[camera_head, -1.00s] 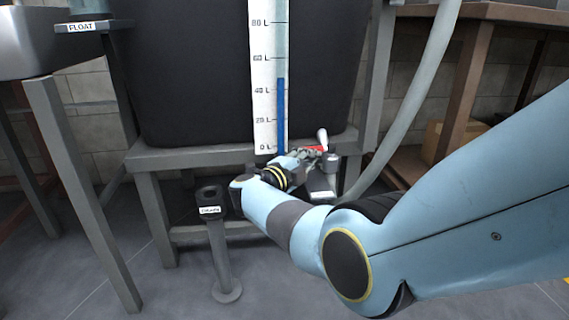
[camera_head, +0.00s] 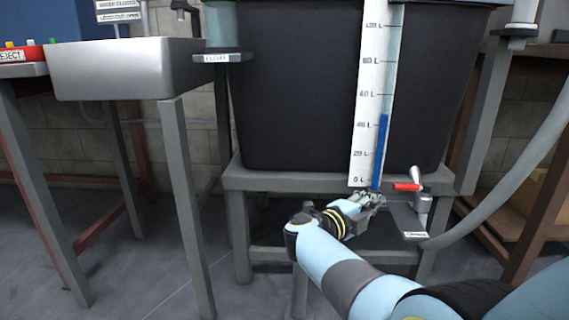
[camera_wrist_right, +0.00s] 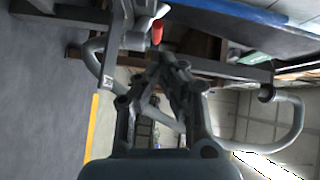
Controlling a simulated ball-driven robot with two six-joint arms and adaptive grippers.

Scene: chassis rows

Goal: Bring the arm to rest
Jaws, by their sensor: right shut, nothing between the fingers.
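My right arm comes in from the lower right in the head view, and its gripper (camera_head: 372,199) is in front of the tank stand, just left of a valve. The gripper is shut and empty. In the right wrist view the closed fingers (camera_wrist_right: 163,70) point at the underside of the stand. The valve's red handle (camera_head: 406,187) shows just to the right of the fingertips in the head view, and the red handle (camera_wrist_right: 157,32) is just beyond them in the wrist view. I cannot tell whether the fingers touch the valve. My left gripper is not in view.
A black tank (camera_head: 300,95) with a litre scale (camera_head: 368,110) and a blue level column (camera_head: 380,150) stands on a grey frame (camera_head: 240,180). A metal sink (camera_head: 125,68) is at left. A grey hose (camera_head: 520,170) curves at right. Open floor (camera_head: 140,270) lies at lower left.

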